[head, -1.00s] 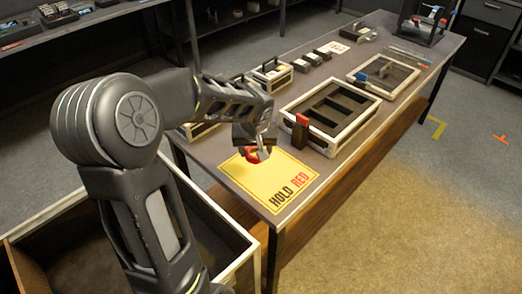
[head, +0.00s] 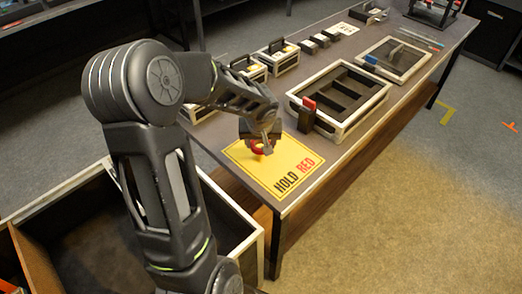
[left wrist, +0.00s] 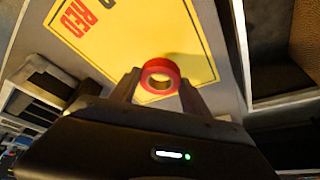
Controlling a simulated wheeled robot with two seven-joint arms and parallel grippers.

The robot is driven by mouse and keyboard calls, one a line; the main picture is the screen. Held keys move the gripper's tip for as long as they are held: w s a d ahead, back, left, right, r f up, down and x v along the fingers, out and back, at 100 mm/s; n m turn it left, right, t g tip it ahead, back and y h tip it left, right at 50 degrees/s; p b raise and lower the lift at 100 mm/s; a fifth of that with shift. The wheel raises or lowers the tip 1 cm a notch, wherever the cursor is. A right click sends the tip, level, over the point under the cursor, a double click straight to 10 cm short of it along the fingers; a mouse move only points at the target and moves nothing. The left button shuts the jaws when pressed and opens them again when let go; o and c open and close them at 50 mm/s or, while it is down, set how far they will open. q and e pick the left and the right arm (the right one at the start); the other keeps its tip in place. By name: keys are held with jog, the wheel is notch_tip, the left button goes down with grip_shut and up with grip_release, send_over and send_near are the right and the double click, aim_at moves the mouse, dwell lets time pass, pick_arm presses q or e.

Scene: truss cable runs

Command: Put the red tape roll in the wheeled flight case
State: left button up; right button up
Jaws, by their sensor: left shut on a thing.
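The red tape roll (left wrist: 160,77) is held between the two fingers of my left gripper (left wrist: 158,88) in the left wrist view. In the head view the roll (head: 262,147) shows as a small red ring under my left gripper (head: 264,143), over the yellow "HOLD RED" sheet (head: 268,172). Whether the roll touches the sheet is hard to tell. An open case with white-edged walls and a dark inside (head: 235,243), likely the flight case, stands on the floor at the lower left, beside the table. Its wheels are not visible. My right gripper is not in view.
The table (head: 310,182) carries an open divided tray (head: 330,123) right of my left gripper, with a dark red-topped block (head: 307,118) at its near corner. Small cases (head: 278,60) stand behind. A framed flat tray (head: 394,62) lies farther right.

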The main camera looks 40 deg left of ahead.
aim_at(261, 151)
pick_arm(q)
jog(key=shift+f, duration=1.85)
jog(key=shift+f+b, duration=0.1)
jog(key=shift+b, duration=0.2)
jog(key=shift+f, duration=0.1)
jog(key=o, duration=1.3)
jog(key=shift+o, duration=0.2)
jog(key=shift+r, duration=0.35)
jog(key=v, duration=1.1)
jog(key=shift+s+d+r, duration=0.2)
jog(key=shift+r, duration=0.1)
